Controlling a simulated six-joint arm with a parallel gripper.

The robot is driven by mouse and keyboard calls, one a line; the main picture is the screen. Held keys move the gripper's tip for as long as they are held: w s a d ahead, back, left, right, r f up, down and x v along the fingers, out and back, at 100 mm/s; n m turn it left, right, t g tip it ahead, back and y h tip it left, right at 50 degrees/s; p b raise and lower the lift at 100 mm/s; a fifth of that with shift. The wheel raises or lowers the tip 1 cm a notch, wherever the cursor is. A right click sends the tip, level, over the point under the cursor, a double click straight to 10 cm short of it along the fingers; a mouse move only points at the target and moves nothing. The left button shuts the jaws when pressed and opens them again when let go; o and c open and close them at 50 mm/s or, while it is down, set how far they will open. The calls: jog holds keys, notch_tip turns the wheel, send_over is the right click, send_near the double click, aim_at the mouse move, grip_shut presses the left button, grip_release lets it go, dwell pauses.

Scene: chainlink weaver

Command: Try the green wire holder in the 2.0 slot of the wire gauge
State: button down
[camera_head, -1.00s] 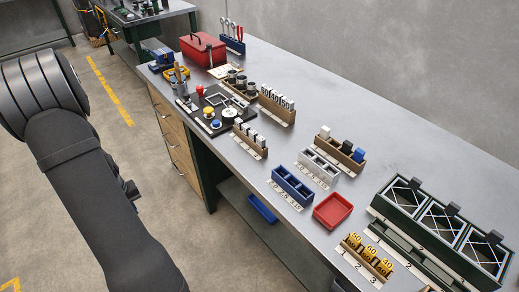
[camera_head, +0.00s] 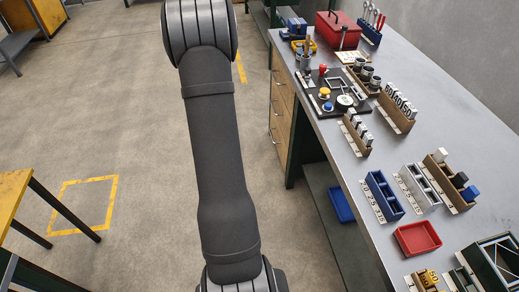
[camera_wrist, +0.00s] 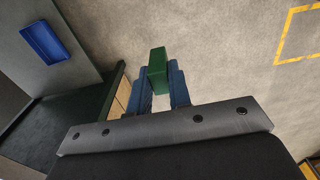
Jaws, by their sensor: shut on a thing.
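The green wire holder (camera_wrist: 157,70) is a small green block in the wrist view. My gripper (camera_wrist: 160,83) is shut on it, with one blue finger on each side, and the block sticks out past the fingertips. It hangs over the floor, apart from the bench. My gripper is out of the head view. On the bench stand a blue three-slot block (camera_head: 384,194) and a grey slotted block (camera_head: 420,187), each with a numbered label strip. I cannot tell for sure which is the wire gauge, nor read which slot is 2.0.
A wooden rack (camera_head: 448,184) holds white, black and blue blocks. A red tray (camera_head: 417,238) lies in front. A blue bin (camera_head: 341,205) sits on the lower shelf; it also shows in the wrist view (camera_wrist: 46,42). A yellow-topped table (camera_head: 14,196) stands at the left.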

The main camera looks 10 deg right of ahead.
jog(key=w+d+r, duration=0.2)
jog(key=d+r, duration=0.1)
jog(key=d, duration=0.5)
jog(key=w+d+r, duration=0.1)
jog(key=d+r, duration=0.3)
jog(key=d, duration=0.4)
jog(key=s+d+r, duration=0.4)
jog(key=d+r, duration=0.1)
jog(key=d, duration=0.5)
jog(key=s+d+r, duration=0.4)
jog(key=d, duration=0.6)
jog(key=s+d+r, duration=0.4)
jog(key=d+r, duration=0.1)
jog(key=d, duration=0.5)
jog(key=shift+s+r, duration=0.25)
jog(key=shift+r, duration=0.1)
jog(key=s+d, duration=0.9)
jog(key=s, duration=0.6)
jog(key=shift+s+d+f, duration=0.1)
jog(key=shift+f, duration=1.5)
jog(key=shift+d+f, duration=0.1)
jog(key=shift+f, duration=1.5)
